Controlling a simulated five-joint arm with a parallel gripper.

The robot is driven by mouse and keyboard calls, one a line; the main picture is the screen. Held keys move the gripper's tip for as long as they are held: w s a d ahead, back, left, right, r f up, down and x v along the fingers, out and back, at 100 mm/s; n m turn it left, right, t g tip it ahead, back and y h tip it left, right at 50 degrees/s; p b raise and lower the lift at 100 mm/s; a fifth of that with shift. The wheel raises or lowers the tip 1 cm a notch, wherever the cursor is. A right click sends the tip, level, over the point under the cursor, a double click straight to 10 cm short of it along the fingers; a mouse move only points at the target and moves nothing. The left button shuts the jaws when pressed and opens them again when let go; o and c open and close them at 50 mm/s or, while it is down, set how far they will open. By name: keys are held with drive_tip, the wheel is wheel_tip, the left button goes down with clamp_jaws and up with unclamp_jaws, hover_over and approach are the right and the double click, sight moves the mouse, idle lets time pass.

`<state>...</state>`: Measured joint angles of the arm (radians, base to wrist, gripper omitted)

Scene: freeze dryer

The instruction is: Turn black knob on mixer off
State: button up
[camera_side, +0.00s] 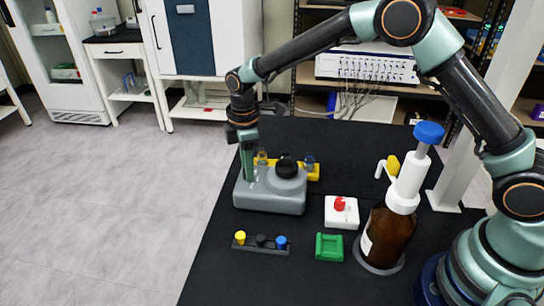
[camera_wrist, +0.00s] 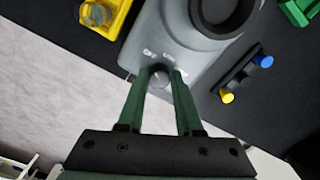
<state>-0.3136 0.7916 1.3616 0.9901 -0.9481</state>
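The mixer (camera_side: 270,190) is a grey box with a round black cup (camera_side: 287,166) on top, standing on the black mat. It also shows in the wrist view (camera_wrist: 200,50), with printed marks near a small dark knob (camera_wrist: 160,77). My gripper (camera_wrist: 161,72) points down over the left end of the mixer. Its green fingers stand apart, one on each side of the knob. I cannot tell whether they press on it. In the side view, my gripper (camera_side: 249,178) hides the knob.
A yellow rack (camera_side: 313,175) with vials stands just behind the mixer. In front are a dark strip (camera_side: 262,248) with coloured pieces and a green block (camera_side: 329,247). A white box with a red knob (camera_side: 341,211) and a brown pump bottle (camera_side: 388,237) stand to the right.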

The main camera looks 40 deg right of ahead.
drive_tip(key=o, duration=0.3)
drive_tip(key=shift+r, duration=0.1)
wheel_tip(320, 180, up, 12)
drive_tip(key=shift+f, duration=0.1)
idle(0.4)
